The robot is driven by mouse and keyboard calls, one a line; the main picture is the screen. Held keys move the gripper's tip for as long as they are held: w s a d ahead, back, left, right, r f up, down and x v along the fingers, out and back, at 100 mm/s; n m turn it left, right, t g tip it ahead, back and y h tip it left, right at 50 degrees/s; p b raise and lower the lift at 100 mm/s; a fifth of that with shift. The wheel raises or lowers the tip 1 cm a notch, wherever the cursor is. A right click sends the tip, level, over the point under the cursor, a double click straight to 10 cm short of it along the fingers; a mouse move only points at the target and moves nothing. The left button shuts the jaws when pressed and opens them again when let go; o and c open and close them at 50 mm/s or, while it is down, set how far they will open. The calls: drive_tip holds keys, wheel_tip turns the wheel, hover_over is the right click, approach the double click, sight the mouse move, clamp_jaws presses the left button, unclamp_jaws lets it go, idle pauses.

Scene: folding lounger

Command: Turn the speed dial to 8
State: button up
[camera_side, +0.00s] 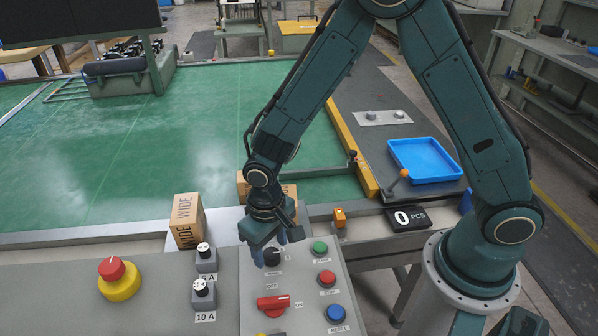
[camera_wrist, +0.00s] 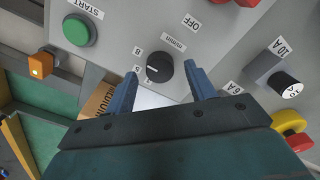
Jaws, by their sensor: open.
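The speed dial is a round black knob (camera_wrist: 159,68) on the grey control panel (camera_wrist: 190,22), with "m/min" printed beside it and small number labels around its left side. The 8 label (camera_wrist: 138,51) is at its upper left and a 5 label (camera_wrist: 136,70) is at its left. A pale mark shows on the knob's left side; which number it points to is hard to tell. My gripper (camera_wrist: 163,84) is open, with one blue finger to each side of the knob and gaps between. In the side view my gripper (camera_side: 268,250) points down over the dial and partly hides it.
Near the dial are a green START button (camera_side: 320,248), a red STOP button (camera_side: 327,278), a blue RESET button (camera_side: 335,313) and a red OFF/ON switch (camera_side: 273,303). A cardboard box (camera_side: 187,222) stands behind.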

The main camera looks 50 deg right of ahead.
sight(273, 252)
wheel_tip(273, 252, up, 13)
idle(0.6)
drive_tip(key=shift+d, duration=0.1)
drive_tip(key=s+d+r+t, duration=0.2)
drive_tip(key=s+d+r, duration=0.3)
drive_tip(key=d+r, duration=0.4)
drive_tip(key=s+d+r+t, duration=0.1)
drive_tip(key=s+d+r, duration=0.1)
drive_tip(key=s, duration=0.4)
drive_tip(key=s+d+r+t, duration=0.2)
drive_tip(key=s+d+r, duration=0.1)
drive_tip(key=s, duration=0.3)
drive_tip(key=shift+d+t, duration=0.3)
drive_tip(key=shift+d, duration=0.4)
drive_tip(key=shift+w, duration=0.1)
